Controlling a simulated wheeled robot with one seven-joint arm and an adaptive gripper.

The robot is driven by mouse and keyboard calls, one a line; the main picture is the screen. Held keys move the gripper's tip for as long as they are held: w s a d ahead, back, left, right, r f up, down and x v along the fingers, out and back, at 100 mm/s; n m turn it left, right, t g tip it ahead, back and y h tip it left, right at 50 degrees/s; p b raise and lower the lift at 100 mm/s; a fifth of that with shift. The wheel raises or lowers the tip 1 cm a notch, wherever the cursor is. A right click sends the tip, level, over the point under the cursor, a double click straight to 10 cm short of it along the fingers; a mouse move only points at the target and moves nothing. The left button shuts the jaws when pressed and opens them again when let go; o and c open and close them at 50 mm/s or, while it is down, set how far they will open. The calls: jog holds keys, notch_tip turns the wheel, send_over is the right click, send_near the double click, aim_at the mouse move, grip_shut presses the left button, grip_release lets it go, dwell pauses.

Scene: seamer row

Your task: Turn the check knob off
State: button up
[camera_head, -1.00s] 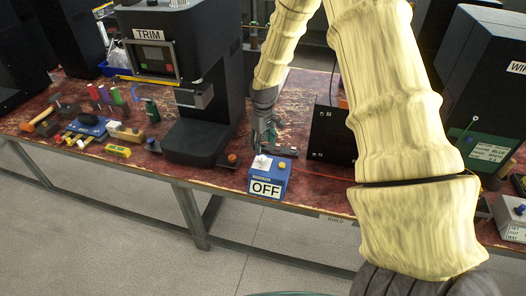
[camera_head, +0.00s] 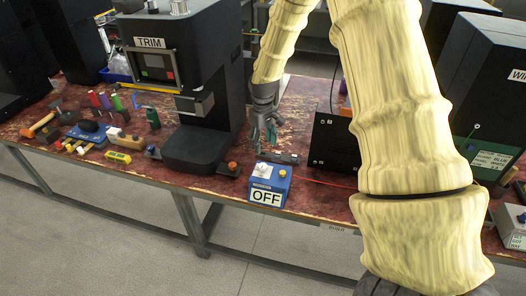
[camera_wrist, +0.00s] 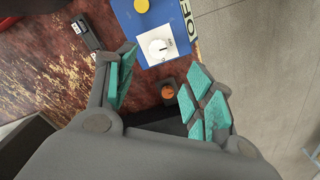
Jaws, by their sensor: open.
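The blue check box (camera_head: 269,186) stands at the bench's front edge with a large OFF label on its front. Its top has a white plate with a white knob, and a yellow button. In the wrist view the white knob (camera_wrist: 158,47) sits on the plate, with the yellow button (camera_wrist: 141,6) above it; the knob's setting is too small to read surely. My gripper (camera_head: 266,146) is open and empty, above and behind the box, apart from the knob. In the wrist view my gripper (camera_wrist: 163,85) has its teal-padded fingers spread below the knob.
An orange button (camera_head: 232,166) on a dark base is left of the box, beside the black TRIM machine (camera_head: 205,130). A black panel (camera_head: 333,140) stands to the right. A red wire (camera_head: 325,184) runs right from the box. Tools and spools lie at the left.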

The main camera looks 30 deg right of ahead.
aim_at(263, 165)
jog(key=shift+w+d+f+m+p, duration=0.1)
jog(key=shift+f+m+p, duration=0.75)
jog(key=shift+f+m, duration=0.85)
jog(key=shift+a+f+m+p, duration=0.1)
jog(key=shift+f+m+p, duration=0.95)
jog(key=shift+f, duration=1.2)
jog(key=shift+w+d+f+m+p, duration=0.1)
jog(key=shift+f+m+p, duration=0.55)
jog(key=shift+f+m, duration=1.15)
jog(key=shift+f, duration=0.15)
jog(key=c, duration=1)
jog(key=shift+n, duration=0.25)
